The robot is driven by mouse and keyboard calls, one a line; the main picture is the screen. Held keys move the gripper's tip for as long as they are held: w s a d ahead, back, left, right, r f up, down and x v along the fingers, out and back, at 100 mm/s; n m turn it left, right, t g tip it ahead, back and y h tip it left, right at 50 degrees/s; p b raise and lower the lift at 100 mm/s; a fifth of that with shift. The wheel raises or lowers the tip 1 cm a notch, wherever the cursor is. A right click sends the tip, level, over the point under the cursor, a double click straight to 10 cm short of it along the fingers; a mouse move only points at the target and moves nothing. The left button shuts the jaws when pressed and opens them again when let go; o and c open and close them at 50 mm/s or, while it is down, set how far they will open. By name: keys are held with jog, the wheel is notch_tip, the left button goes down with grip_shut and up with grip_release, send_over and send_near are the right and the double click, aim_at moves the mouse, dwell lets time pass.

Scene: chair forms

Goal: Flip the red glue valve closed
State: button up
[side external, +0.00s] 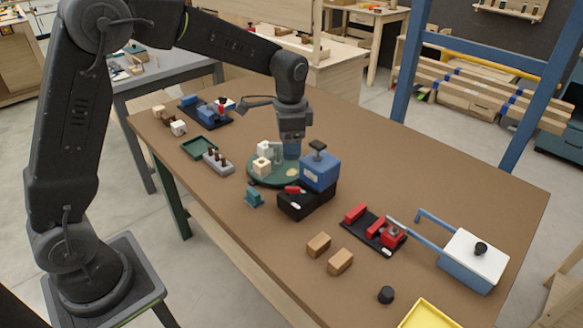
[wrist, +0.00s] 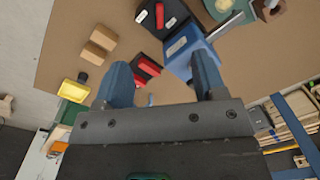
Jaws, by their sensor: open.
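A blue box (side external: 319,172) with a black handle on top sits on a black base (side external: 293,206). A small red lever (side external: 292,189), which looks like the glue valve, lies on that base beside the blue box. In the wrist view the blue box (wrist: 184,45), the black base (wrist: 150,22) and the red lever (wrist: 160,16) show near the top. My gripper (side external: 291,150) points down just behind the blue box, above the table. Its blue fingers (wrist: 160,65) are apart with nothing between them. The blue box partly hides the fingertips' surroundings in the side view.
A green round board (side external: 264,178) with pale blocks lies left of the box. Table front is clear at left.

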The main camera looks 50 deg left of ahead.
aim_at(293, 188)
jog(key=shift+o, duration=0.2)
jog(key=n, duration=0.2)
jog(key=s+d+n, duration=0.1)
jog(key=shift+f+n+t+y, duration=0.15)
jog(key=shift+n+t+y, duration=0.15)
jog(key=shift+n+y, duration=0.1)
jog(key=f+n, duration=0.4)
jog(key=w+f+n+t+y, duration=0.1)
jog(key=f+n, duration=0.3)
jog(key=f, duration=0.1)
jog(key=f+n+t, duration=0.1)
jog(key=f+n, duration=0.3)
jog(key=shift+w+a+f+y, duration=0.15)
jog(key=shift+w+a+y, duration=0.05)
jog(key=shift+w+y, duration=0.1)
jog(key=shift+c, duration=0.3)
jog(key=c, duration=0.9)
jog(key=shift+o, duration=0.2)
